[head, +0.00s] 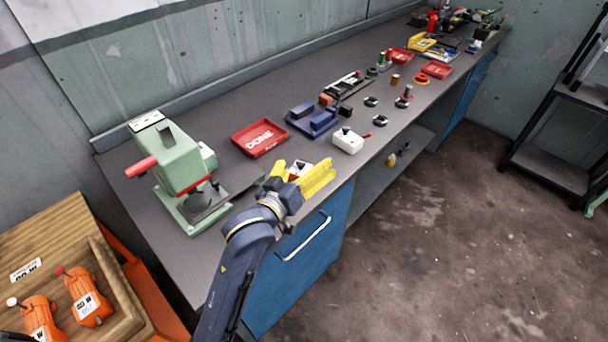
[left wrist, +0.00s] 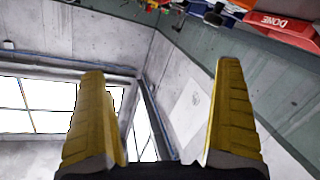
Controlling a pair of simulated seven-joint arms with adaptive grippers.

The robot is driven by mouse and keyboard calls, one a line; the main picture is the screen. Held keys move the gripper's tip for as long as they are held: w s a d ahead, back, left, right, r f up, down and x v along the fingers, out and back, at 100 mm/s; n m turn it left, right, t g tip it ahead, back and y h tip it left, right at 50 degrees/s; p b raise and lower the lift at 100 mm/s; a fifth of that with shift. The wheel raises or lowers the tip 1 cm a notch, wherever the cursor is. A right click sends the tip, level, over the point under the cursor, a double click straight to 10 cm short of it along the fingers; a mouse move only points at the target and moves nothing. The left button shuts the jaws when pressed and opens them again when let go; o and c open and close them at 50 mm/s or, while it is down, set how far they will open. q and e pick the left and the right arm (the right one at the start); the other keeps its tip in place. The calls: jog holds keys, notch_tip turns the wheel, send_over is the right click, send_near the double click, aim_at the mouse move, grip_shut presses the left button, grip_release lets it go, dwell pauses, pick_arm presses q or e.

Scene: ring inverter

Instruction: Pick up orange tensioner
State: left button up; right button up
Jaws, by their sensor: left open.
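Two orange handheld tools with white labels, which look like tensioners, lie in a wooden tray (head: 137,315) at the lower left of the head view. One (head: 88,298) has a red knob. The other (head: 40,322) has a white knob, and its lower part is cut off by the frame edge. My left gripper (head: 300,174), with yellow fingers, is open over the bench's front edge, well to the right of both. In the left wrist view, its spread fingers (left wrist: 160,85) have nothing between them. My right gripper is not in view.
A green press (head: 175,165) with a red handle stands on the grey bench, between gripper and tray. A red DONE tray (head: 259,138), a blue fixture (head: 313,119) and a white block (head: 348,140) sit behind and right. The floor at right is clear.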

aim_at(306, 170)
pick_arm(q)
jog(key=s+a+f+m+g+y, duration=0.2)
jog(key=s+a+m+g, duration=0.15)
jog(key=s+a, duration=0.25)
jog(key=shift+m+t, duration=0.35)
jog(key=shift+m, duration=0.1)
jog(key=x, duration=1.7)
jog(key=shift+w, duration=0.1)
jog(key=shift+c, duration=0.6)
